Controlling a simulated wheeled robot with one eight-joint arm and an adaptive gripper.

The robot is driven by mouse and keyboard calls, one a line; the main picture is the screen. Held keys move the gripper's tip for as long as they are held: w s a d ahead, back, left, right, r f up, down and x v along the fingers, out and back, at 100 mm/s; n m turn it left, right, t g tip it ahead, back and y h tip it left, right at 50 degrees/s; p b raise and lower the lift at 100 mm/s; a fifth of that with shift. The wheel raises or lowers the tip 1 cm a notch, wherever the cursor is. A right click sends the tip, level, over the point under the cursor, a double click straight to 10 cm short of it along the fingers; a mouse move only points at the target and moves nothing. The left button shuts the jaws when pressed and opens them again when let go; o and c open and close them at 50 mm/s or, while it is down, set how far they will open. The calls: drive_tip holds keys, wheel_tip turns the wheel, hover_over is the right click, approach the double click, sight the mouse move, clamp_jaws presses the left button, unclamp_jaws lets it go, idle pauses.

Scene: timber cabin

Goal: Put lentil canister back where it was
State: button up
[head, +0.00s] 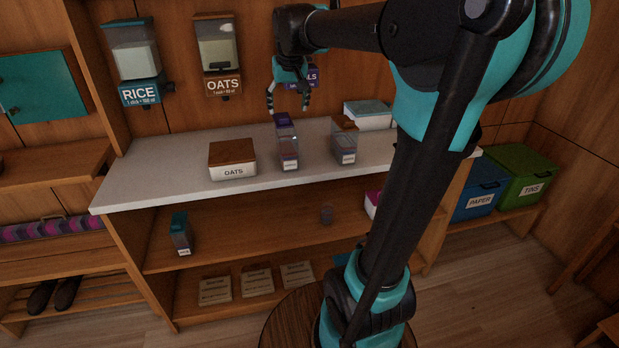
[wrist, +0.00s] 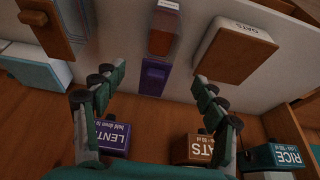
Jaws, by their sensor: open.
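A clear canister with a purple lid (head: 287,145), likely the lentil canister, stands upright on the white counter. Its front label is too small to read. In the wrist view its purple lid (wrist: 153,77) lies between my fingers, with its clear body and reddish-brown contents beyond. My gripper (head: 288,109) is open and points down just above this canister; in the wrist view the fingers (wrist: 152,84) are spread wide, with a gap on each side of the lid. A wall dispenser with a purple label (head: 302,77) is partly hidden behind my gripper; the wrist view reads "LENT" on it.
A wood-lidded OATS box (head: 233,171) stands left of the canister, and a brown-lidded canister (head: 345,142) stands right. A teal-lidded white box (head: 368,117) is behind. RICE (head: 139,61) and OATS (head: 218,56) dispensers hang above. The shelf below holds a teal-lidded canister (head: 181,235) and free room.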

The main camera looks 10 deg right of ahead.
drive_tip(key=s+d+f, duration=0.2)
drive_tip(key=s+f, duration=1)
drive_tip(key=f, duration=0.1)
drive_tip(key=s+d+f, duration=0.2)
drive_tip(key=s+f, duration=1)
drive_tip(key=f, duration=0.2)
drive_tip(key=shift+s, duration=0.25)
